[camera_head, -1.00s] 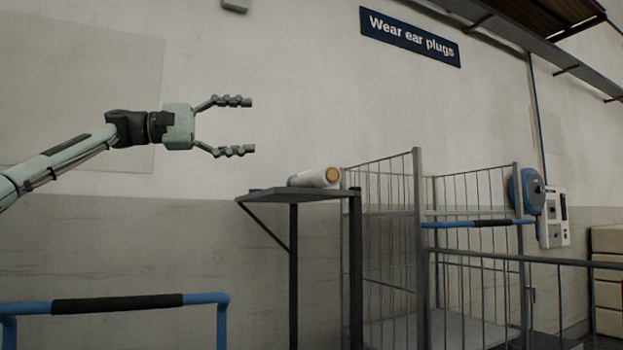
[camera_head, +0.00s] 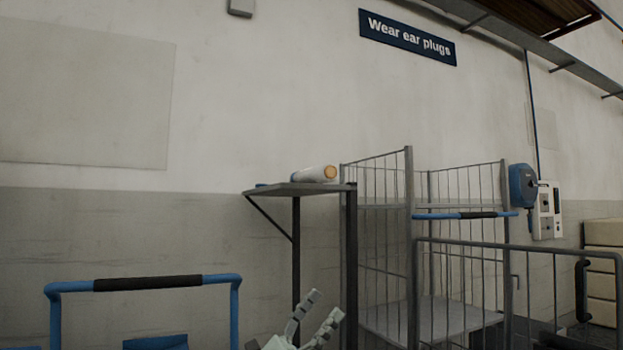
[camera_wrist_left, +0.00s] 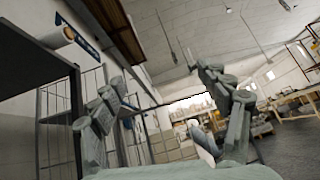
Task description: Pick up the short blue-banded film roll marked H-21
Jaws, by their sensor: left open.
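A white roll (camera_head: 308,175) with an orange-tan end lies on its side on a small dark wall shelf (camera_head: 290,190). I cannot read a mark or make out a blue band on it. What looks like the same roll shows at the upper left of the left wrist view (camera_wrist_left: 55,31). My left gripper (camera_head: 324,305) is at the bottom of the head view, well below the shelf, fingers apart and pointing up. In the left wrist view its two fingers (camera_wrist_left: 160,85) stand wide apart with nothing between them. My right gripper is not in view.
A small blue thing (camera_head: 262,185) is at the shelf's left end. A wire cage trolley (camera_head: 410,250) stands right of the shelf post. A blue handle with a black grip (camera_head: 148,283) is at lower left.

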